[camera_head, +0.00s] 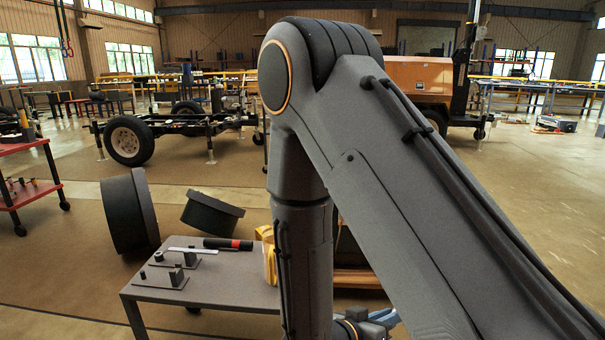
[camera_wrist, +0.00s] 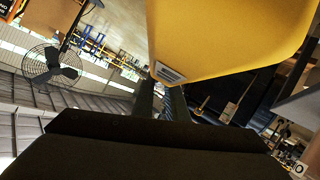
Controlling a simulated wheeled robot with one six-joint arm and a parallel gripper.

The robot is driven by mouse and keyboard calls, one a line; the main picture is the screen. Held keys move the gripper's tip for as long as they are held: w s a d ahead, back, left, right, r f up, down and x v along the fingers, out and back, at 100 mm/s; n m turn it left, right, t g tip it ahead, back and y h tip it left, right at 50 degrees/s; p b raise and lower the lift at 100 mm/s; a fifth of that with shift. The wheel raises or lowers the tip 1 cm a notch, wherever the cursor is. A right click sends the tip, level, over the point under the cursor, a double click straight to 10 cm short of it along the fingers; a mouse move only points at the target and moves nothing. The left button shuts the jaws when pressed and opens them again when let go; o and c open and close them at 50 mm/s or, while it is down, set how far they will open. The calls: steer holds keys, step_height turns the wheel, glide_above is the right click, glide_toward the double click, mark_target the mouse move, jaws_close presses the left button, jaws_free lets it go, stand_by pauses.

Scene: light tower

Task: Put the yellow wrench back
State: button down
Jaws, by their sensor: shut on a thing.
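A large yellow body, which I take to be the yellow wrench (camera_wrist: 225,40), fills the upper middle and right of the wrist view. A small grey slotted part shows at its lower corner. My gripper (camera_wrist: 163,95) reaches up to that corner with two dark fingers and is shut on it; the exact contact is hard to see.
A grey table (camera_head: 215,285) bears small dark fixtures (camera_head: 172,276) and a black cylinder with a red band (camera_head: 228,244). Dark round drums (camera_head: 130,213) stand behind it. A red cart (camera_head: 35,190) is at far left, a wheeled chassis (camera_head: 180,125) behind. Open floor lies right.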

step_height(320, 180, up, 18)
steer(key=p, duration=2.4)
steer(key=shift+f, duration=0.15)
